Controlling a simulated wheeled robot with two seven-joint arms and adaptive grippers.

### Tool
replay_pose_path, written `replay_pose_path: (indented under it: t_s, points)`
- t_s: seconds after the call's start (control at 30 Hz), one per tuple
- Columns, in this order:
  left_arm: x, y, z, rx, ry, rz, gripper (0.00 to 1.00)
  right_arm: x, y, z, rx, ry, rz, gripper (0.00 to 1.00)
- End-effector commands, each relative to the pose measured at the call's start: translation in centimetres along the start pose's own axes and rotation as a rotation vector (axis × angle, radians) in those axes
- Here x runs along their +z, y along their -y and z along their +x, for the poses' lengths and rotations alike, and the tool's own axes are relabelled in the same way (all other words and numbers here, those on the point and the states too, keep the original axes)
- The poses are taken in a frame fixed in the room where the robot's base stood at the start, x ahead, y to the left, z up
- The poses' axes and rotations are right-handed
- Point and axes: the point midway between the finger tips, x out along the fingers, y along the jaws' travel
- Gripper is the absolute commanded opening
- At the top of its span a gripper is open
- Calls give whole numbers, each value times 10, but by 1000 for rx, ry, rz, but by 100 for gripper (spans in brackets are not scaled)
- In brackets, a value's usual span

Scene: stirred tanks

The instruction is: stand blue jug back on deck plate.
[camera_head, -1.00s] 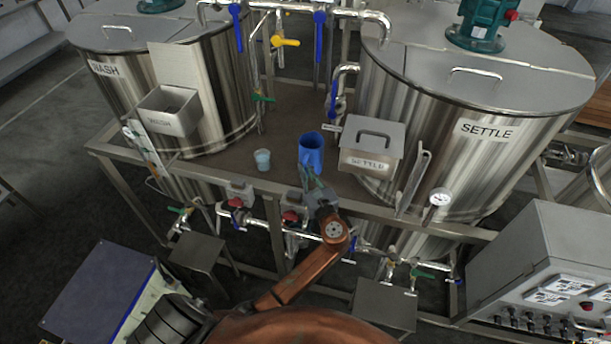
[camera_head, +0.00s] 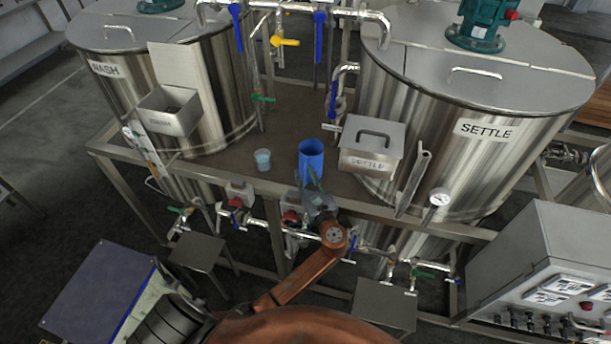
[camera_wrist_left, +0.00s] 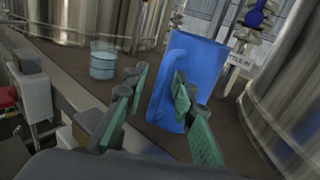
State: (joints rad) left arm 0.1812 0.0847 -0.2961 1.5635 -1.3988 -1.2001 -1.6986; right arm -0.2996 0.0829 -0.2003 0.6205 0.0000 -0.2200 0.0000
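The blue jug (camera_head: 311,158) stands upright on the brown deck plate (camera_head: 284,118) between the two tanks, near its front edge. My left gripper (camera_head: 312,178) is at the jug's near side. In the left wrist view the jug (camera_wrist_left: 203,75) shows its handle facing me. The left gripper's green-padded fingers (camera_wrist_left: 160,78) are spread apart, one on each side of the handle, with gaps visible; the gripper looks open. Whether a fingertip touches the handle, I cannot tell. My right gripper is not in view.
A clear beaker of light blue liquid (camera_head: 262,160) stands left of the jug. A lidded metal box (camera_head: 370,157) is close on the right. The WASH tank (camera_head: 215,95) and SETTLE tank (camera_head: 440,135) flank the deck. Pipes and valves run below the front edge.

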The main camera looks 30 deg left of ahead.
Motion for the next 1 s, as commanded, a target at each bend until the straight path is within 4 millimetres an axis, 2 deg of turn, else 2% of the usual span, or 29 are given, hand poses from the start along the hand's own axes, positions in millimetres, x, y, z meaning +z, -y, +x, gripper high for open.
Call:
replay_pose_path:
  t_s: [0.17, 0.27, 0.37, 0.7, 0.83, 1.0]
  points:
    - [2, 0, 0, 0, 0, -1, 25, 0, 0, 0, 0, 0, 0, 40]
    - [1, 0, -8, -2, -1, 0, 25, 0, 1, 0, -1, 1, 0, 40]
    - [1, 0, -23, -1, -2, -2, 25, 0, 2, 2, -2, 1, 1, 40]
    - [1, 0, -93, 0, -3, -3, 25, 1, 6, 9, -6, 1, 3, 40]
    - [1, 0, -110, -1, -1, -1, 25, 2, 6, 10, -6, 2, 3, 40]
    - [3, 0, -120, 0, 1, -1, 25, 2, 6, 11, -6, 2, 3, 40]
